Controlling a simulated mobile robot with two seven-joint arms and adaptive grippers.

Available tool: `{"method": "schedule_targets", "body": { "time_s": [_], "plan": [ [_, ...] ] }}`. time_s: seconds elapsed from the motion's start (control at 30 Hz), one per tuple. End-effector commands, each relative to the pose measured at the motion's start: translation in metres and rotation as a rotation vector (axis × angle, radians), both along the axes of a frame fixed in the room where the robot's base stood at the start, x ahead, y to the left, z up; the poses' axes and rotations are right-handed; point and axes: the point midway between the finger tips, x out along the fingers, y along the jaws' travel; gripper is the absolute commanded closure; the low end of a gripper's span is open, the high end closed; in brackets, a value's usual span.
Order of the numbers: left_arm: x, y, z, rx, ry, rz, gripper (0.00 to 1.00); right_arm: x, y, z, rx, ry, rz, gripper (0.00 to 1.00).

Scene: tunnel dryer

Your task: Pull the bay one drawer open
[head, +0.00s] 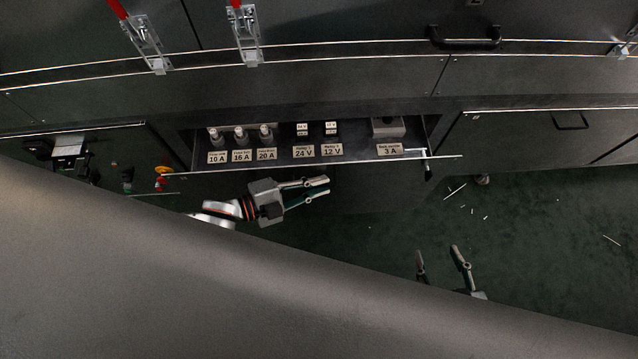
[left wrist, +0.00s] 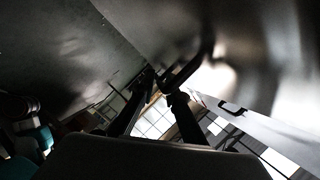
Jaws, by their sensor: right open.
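An open drawer (head: 300,166) juts out below the counter in the head view. It holds labelled fuses and relays, and I cannot read a bay number on it. My left gripper (head: 322,187) is just below and in front of the drawer's front edge, pointing right. Its fingers are apart, with nothing clearly seen between them. In the left wrist view its dark fingers (left wrist: 162,88) are near a dark curved bar (left wrist: 188,70), and contact is unclear. My right gripper (head: 438,250) is open and empty above the floor at lower right, partly hidden by a grey foreground surface.
Black handles show on the upper panel (head: 465,40) and right cabinet (head: 570,121). Red-handled clamps (head: 147,45) sit on the counter at upper left. Small white pieces (head: 455,191) lie on the green floor. Open floor (head: 550,225) lies at right.

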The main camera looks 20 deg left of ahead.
Motion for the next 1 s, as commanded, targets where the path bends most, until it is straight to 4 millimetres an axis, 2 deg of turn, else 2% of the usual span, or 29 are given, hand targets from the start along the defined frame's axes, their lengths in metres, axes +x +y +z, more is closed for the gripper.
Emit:
{"method": "schedule_targets", "body": {
  "time_s": [0.4, 0.6, 1.0],
  "plan": [
    [-0.049, 0.058, 0.015, 0.003, 0.003, 0.000, 0.87, -0.001, 0.001, -0.001, -0.001, 0.001, 0.003, 0.54],
    [-0.066, 0.080, 0.021, 0.003, 0.003, 0.000, 0.87, -0.001, 0.001, -0.001, -0.001, 0.002, 0.002, 0.54],
    [-0.072, 0.088, 0.024, 0.002, 0.001, 0.001, 0.87, -0.001, 0.001, -0.001, -0.001, 0.002, 0.002, 0.54]
  ]
}}
